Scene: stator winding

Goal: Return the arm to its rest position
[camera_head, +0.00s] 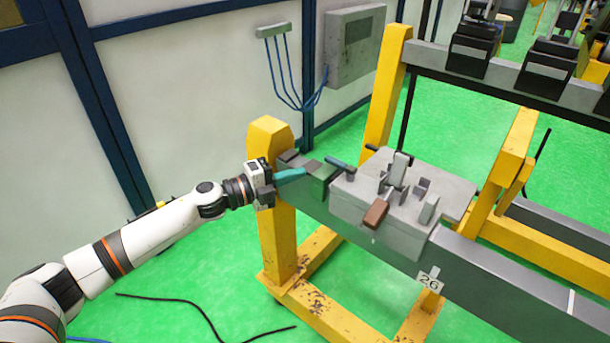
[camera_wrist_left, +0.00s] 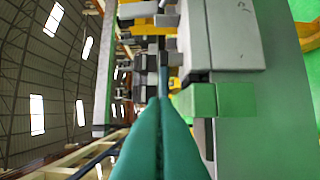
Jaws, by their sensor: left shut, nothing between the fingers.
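My left arm (camera_head: 160,230) comes in from the left, stretched out toward the fixture. My left gripper (camera_head: 300,173) has teal fingers that lie together with nothing between them. The fingers point right, close to a green block (camera_head: 322,180) at the left end of the grey beam. In the left wrist view the shut teal fingers (camera_wrist_left: 162,105) fill the lower middle, with the green block (camera_wrist_left: 200,99) just to their right. I cannot tell whether the fingers touch it. My right gripper is not in view.
The grey fixture block (camera_head: 385,213) with a brown-handled clamp (camera_head: 375,213) sits on the beam. Yellow posts (camera_head: 277,210) carry the beam. A grey wall box (camera_head: 354,45) and blue cables stand behind.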

